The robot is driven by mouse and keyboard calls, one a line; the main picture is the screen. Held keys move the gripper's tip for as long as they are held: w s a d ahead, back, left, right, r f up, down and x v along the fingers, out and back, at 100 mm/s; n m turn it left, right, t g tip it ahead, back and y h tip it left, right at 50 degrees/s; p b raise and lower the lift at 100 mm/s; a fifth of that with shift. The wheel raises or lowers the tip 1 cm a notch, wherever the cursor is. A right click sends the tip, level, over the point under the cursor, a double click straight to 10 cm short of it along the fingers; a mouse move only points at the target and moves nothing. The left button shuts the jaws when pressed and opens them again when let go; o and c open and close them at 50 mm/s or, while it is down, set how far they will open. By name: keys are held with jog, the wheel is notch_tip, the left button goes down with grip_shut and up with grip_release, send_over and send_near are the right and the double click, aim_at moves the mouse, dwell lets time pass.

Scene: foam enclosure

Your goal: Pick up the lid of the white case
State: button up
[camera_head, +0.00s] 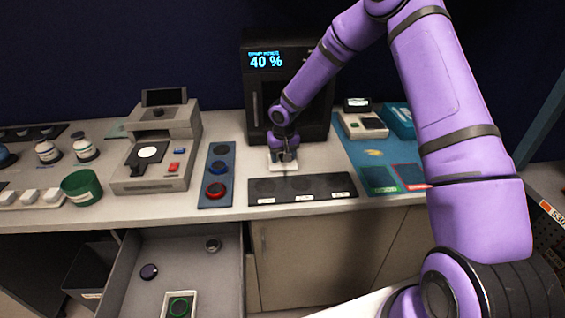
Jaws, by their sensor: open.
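A small white flat square piece (282,167) lies on the counter in front of the black cabinet; I cannot tell whether it is a case with its lid on or a lid alone. My gripper (287,156) points down right over it and hides its middle. The gripper is open, and I cannot tell whether the fingers touch the piece. A white open square case (165,301) sits in the pulled-out drawer, with a dark green-ringed round thing (179,308) in it.
The black cabinet (259,100) showing "40 %" stands close behind my gripper. A dark strip (328,181) lies in front, a blue panel with round pieces (221,150) to the left. A grey instrument (185,131) stands further left. The open drawer (215,290) juts out below.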

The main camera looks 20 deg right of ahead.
jog(key=shift+c, duration=0.5)
jog(key=c, duration=0.9)
jog(key=shift+r, duration=0.1)
